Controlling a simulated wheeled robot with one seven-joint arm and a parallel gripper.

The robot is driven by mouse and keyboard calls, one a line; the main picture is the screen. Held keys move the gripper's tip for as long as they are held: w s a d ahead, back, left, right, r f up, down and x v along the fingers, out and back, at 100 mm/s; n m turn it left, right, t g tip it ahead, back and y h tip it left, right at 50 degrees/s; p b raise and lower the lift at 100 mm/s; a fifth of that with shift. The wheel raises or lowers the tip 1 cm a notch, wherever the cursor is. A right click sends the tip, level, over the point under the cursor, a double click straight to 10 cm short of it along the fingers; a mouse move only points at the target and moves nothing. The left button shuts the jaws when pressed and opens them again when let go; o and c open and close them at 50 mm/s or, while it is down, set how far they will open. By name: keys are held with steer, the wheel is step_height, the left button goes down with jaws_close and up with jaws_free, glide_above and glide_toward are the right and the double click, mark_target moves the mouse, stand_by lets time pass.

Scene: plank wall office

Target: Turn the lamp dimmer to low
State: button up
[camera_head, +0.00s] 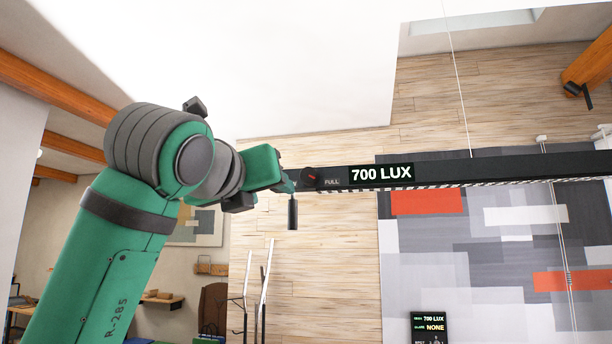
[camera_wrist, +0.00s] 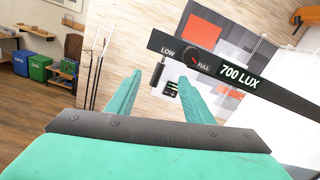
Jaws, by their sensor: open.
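The lamp is a long black bar (camera_head: 480,169) with a lit display (camera_head: 381,173) reading 700 LUX. Its dimmer knob (camera_head: 309,179) is a dark round dial with a red mark, near the bar's left end. In the wrist view the dimmer knob (camera_wrist: 196,60) sits between the labels LOW, on the left, and FULL, on the right. The red mark lies on the FULL side. My gripper (camera_head: 286,183) is green and beside the bar's left end. In the wrist view my gripper (camera_wrist: 160,76) is open and empty, with the knob above and beyond its right fingertip.
A black cylinder (camera_head: 292,212) hangs under the bar's left end. Thin cables hold the bar. A small dark panel (camera_head: 428,327) below reads 700 LUX and NONE. A patchwork wall panel (camera_head: 430,240) stands behind. Bins (camera_wrist: 40,68) and a tall thin rack (camera_wrist: 95,70) are at the left.

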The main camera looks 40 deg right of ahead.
mark_target(308, 176)
steer(key=s+r+m, duration=0.2)
steer(key=s+r, duration=0.3)
steer(key=s, duration=0.1)
steer(key=shift+m, duration=0.3)
steer(key=x, duration=1.1)
steer(key=shift+s+d+f, duration=0.15)
steer(key=shift+d+f, duration=0.15)
steer(key=shift+f, duration=0.05)
steer(key=c, duration=1)
steer(key=shift+c, duration=0.2)
